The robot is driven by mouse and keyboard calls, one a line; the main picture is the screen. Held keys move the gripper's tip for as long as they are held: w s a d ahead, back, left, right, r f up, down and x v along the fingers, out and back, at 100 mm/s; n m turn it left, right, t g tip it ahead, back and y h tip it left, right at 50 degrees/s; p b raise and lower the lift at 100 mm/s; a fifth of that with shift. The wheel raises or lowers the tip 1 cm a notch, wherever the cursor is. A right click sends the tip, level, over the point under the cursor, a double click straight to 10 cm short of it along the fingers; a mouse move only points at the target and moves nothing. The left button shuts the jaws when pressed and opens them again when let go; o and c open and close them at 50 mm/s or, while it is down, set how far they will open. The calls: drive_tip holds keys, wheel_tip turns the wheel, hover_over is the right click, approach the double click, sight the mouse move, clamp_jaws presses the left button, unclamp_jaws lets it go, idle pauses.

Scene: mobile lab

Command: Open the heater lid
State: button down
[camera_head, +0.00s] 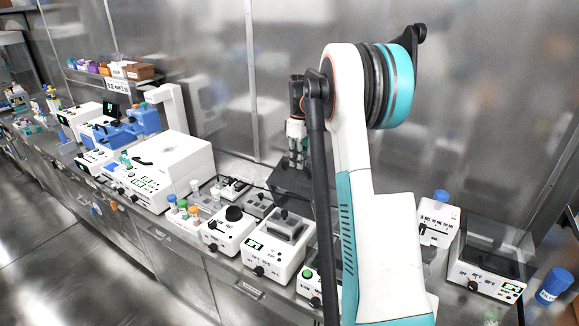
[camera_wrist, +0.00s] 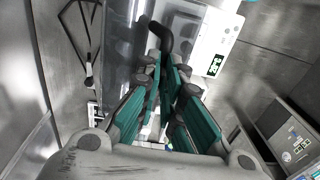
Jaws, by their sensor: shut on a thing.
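The heater appears to be the white box (camera_head: 272,256) with a green display and front knob, below my gripper in the head view. A grey block sits in its top. A dark panel (camera_head: 290,182) at its back, just under my gripper, looks like the lid in a raised, tilted position; I cannot tell its exact angle. My gripper (camera_head: 297,152) is beside my arm link, its tips at the panel's upper part. In the wrist view, my gripper (camera_wrist: 168,75) is shut on a dark curved handle (camera_wrist: 164,32), partly hidden between the fingers. The white body with display (camera_wrist: 215,62) lies to the right.
A similar white device with a dark clear lid (camera_head: 492,252) stands at the right, near a blue-capped bottle (camera_head: 552,286). White instruments (camera_head: 160,170) and small coloured-cap bottles (camera_head: 182,207) crowd the bench at left. A metal wall stands behind. My arm hides part of the bench.

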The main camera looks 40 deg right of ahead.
drive_tip(key=shift+y, duration=0.6)
drive_tip(key=shift+w+d+f, duration=0.1)
drive_tip(key=shift+d+f, duration=0.2)
drive_tip(key=shift+d, duration=0.35)
drive_tip(key=shift+w+d+f, duration=0.1)
drive_tip(key=shift+d+f, duration=0.25)
drive_tip(key=shift+d, duration=0.25)
drive_tip(key=shift+w+d+f, duration=0.1)
drive_tip(key=shift+d+f, duration=0.2)
drive_tip(key=shift+d, duration=0.35)
drive_tip(key=c, duration=1.9)
unclamp_jaws()
drive_tip(key=shift+o, duration=1.2)
drive_tip(key=shift+w+d+f+g, duration=0.3)
drive_tip(key=shift+d+f, duration=0.1)
drive_tip(key=shift+d, duration=0.1)
drive_tip(key=shift+w+d+f, duration=0.1)
drive_tip(key=shift+w+d, duration=0.1)
drive_tip(key=shift+d, duration=0.05)
drive_tip(key=shift+s+a+r+p, duration=0.3)
drive_tip(key=shift+a+r, duration=0.25)
drive_tip(key=shift+a, duration=0.1)
drive_tip(key=shift+w+d+r, duration=0.15)
drive_tip(key=shift+w+d, duration=0.1)
drive_tip(key=shift+w, duration=0.05)
wheel_tip(320, 180, up, 11)
drive_tip(key=d, duration=0.1)
drive_tip(key=shift+d+r, duration=0.2)
drive_tip(key=shift+d, duration=0.05)
